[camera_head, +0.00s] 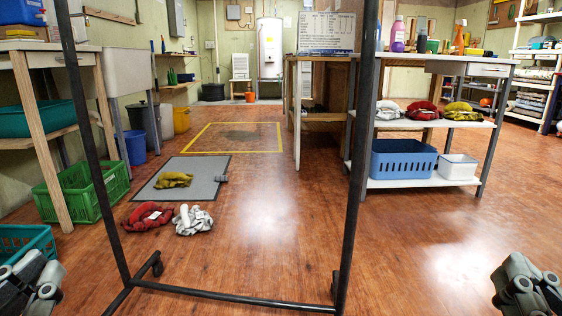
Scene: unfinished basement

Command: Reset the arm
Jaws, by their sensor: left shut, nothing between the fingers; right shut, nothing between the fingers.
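My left gripper (34,281) shows at the lower left edge of the head view, partly cut off by the frame. My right gripper (525,287) shows at the lower right edge, also partly cut off. Both grippers are shut with nothing in them. They are far apart and neither touches anything that I can see. Most of both arms is out of view.
A dark metal rack frame (240,298) on casters stands close in front. Beyond it lie a grey mat (200,188), a red cloth (146,217) and a white-grey cloth (193,221). Green crates line the left. A shelf table (415,183) stands right. Floor at right front is clear.

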